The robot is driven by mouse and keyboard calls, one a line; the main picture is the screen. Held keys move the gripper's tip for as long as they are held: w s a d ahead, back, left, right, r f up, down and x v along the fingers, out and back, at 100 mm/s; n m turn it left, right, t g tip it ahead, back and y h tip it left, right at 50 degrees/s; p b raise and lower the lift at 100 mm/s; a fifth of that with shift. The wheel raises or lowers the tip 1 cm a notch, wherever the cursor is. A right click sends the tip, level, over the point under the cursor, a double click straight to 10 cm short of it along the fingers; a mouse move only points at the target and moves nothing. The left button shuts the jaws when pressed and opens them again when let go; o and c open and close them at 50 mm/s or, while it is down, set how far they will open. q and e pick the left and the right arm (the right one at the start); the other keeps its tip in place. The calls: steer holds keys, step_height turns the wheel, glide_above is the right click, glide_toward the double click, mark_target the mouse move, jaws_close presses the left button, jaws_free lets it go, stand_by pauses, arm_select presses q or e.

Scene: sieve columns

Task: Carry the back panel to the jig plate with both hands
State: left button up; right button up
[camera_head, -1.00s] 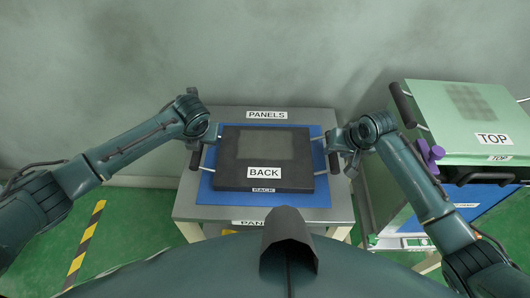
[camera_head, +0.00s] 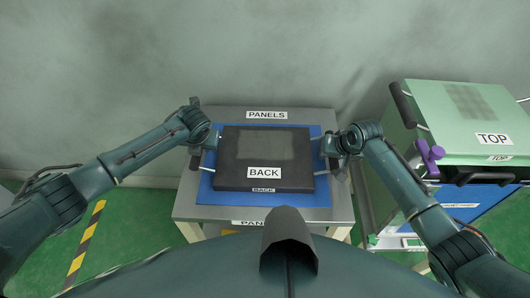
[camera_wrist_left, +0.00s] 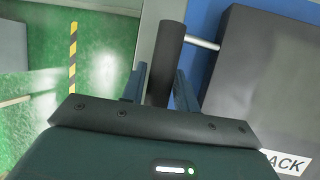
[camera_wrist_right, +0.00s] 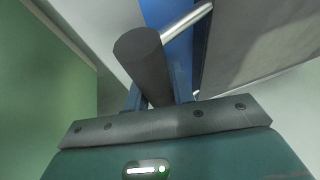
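The back panel (camera_head: 265,174), a dark flat box labelled BACK, lies on a blue mat (camera_head: 270,200) on the grey PANELS table. It has a bar handle on each side. My left gripper (camera_head: 200,148) is at its left handle (camera_wrist_left: 169,45); in the left wrist view the open fingers stand either side of the handle. My right gripper (camera_head: 332,150) is at the right handle (camera_wrist_right: 143,60); in the right wrist view its fingers also straddle the handle and look open. Firm contact is not visible on either side. I cannot identify the jig plate.
The grey table (camera_head: 225,115) carries PANELS labels. At right stands a cart with a green TOP panel (camera_head: 455,110), dark handles and a purple clamp (camera_head: 430,155). A wall is close behind the table. A striped floor line (camera_head: 85,245) runs at left over green floor.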

arm_select(q)
steer(key=c, duration=0.3)
arm_select(e)
steer(key=shift+c, duration=1.4)
arm_select(q)
jaws_close()
arm_select(e)
jaws_close()
arm_select(q)
steer(key=shift+r, duration=0.15)
arm_select(e)
steer(key=shift+w+r, duration=0.1)
steer(key=shift+r, duration=0.05)
